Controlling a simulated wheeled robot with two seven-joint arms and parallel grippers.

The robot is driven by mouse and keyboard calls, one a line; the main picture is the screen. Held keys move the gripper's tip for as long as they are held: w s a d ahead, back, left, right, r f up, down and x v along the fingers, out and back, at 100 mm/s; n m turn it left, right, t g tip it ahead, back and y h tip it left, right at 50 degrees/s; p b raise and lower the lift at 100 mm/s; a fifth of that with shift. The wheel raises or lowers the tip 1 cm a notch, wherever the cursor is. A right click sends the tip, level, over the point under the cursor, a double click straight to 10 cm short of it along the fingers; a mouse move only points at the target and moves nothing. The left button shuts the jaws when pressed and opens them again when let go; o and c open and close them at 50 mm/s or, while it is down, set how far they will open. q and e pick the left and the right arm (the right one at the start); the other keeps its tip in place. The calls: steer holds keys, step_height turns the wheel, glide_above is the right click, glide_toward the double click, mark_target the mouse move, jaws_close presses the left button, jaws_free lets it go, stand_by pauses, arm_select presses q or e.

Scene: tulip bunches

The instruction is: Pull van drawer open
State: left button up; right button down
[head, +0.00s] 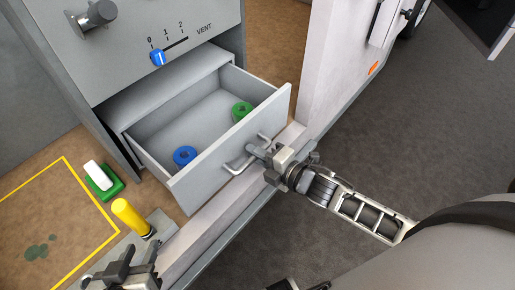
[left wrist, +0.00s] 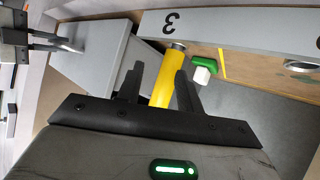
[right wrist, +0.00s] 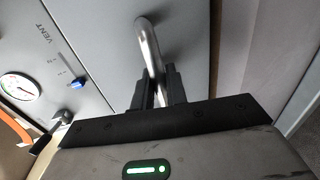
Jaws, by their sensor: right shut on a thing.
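The van drawer (head: 220,150) is grey and stands pulled out of its cabinet. Inside it lie a blue round piece (head: 184,155) and a green round piece (head: 242,111). My right gripper (head: 262,150) is shut on the drawer's metal bar handle (head: 236,166). The right wrist view shows the handle (right wrist: 150,45) between the fingers (right wrist: 158,90), in front of the drawer face (right wrist: 185,50). My left gripper (head: 130,262) is at the lower left, near a yellow cylinder. In the left wrist view its fingers (left wrist: 158,88) are apart, with the yellow cylinder (left wrist: 163,85) showing between or beyond them.
The cabinet front (head: 165,30) carries a blue slider (head: 158,58) marked VENT. A green and white block (head: 100,178) lies left of the drawer, near a yellow outline (head: 75,165). The pale van sill (head: 225,215) runs below the drawer. Grey floor (head: 430,130) is clear at right.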

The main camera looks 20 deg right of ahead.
steer(key=shift+d, duration=0.1)
steer(key=c, duration=1.5)
jaws_free()
steer(key=v, duration=1.6)
steer(key=shift+p, duration=0.3)
steer(key=shift+w, duration=0.1)
